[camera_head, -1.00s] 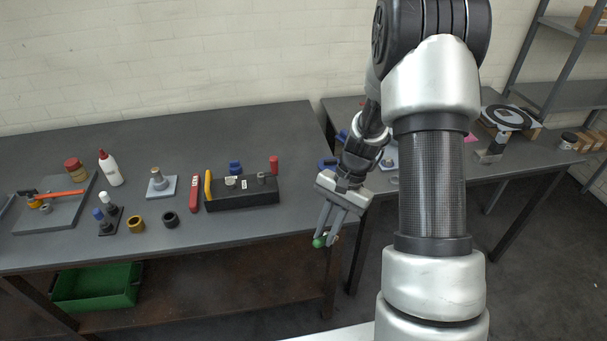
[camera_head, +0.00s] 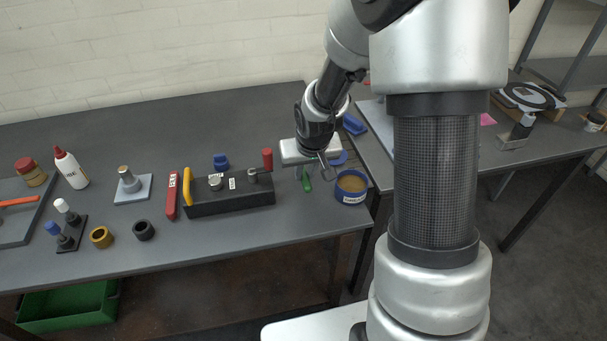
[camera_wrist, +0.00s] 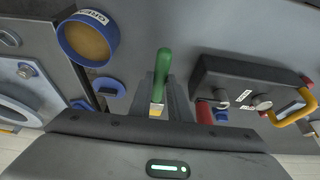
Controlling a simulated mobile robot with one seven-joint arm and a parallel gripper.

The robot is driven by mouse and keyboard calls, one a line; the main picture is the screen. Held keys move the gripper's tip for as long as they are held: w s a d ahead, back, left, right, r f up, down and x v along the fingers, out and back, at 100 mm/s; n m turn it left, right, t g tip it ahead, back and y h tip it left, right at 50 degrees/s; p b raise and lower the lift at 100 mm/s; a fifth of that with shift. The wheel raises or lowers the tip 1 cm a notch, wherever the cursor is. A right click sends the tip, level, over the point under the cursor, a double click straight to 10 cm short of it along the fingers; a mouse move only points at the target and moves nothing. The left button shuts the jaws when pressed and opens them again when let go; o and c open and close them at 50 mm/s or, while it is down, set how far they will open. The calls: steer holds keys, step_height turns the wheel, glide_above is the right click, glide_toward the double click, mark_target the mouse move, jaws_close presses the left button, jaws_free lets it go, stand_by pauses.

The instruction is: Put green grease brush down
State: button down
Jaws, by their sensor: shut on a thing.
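The green grease brush (camera_head: 306,180) is in my gripper (camera_head: 318,172), at the right end of the left bench. In the wrist view, its green handle (camera_wrist: 162,68) points up the picture and its pale lower part (camera_wrist: 157,106) lies between the fingers of my gripper (camera_wrist: 163,92). My gripper is shut on it. The blue grease tin (camera_head: 351,187) stands just right of the brush, apart from it; its brown top shows in the wrist view (camera_wrist: 87,41). I cannot tell whether the brush touches the bench.
A black block (camera_head: 232,196) with knobs and a yellow handle lies left of my gripper. A blue part (camera_head: 221,161) sits behind it. A red tool (camera_head: 171,196) and a dark ring (camera_head: 144,230) are further left. Bench (camera_head: 255,226) is clear in front of the block.

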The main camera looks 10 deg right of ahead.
steer(key=shift+s+r, duration=0.1)
stand_by(0.3)
step_height(320, 180, down, 7)
steer(key=b, duration=0.6)
steer(key=shift+r, duration=0.2)
steer(key=c, duration=2)
jaws_free()
steer(key=o, duration=0.6)
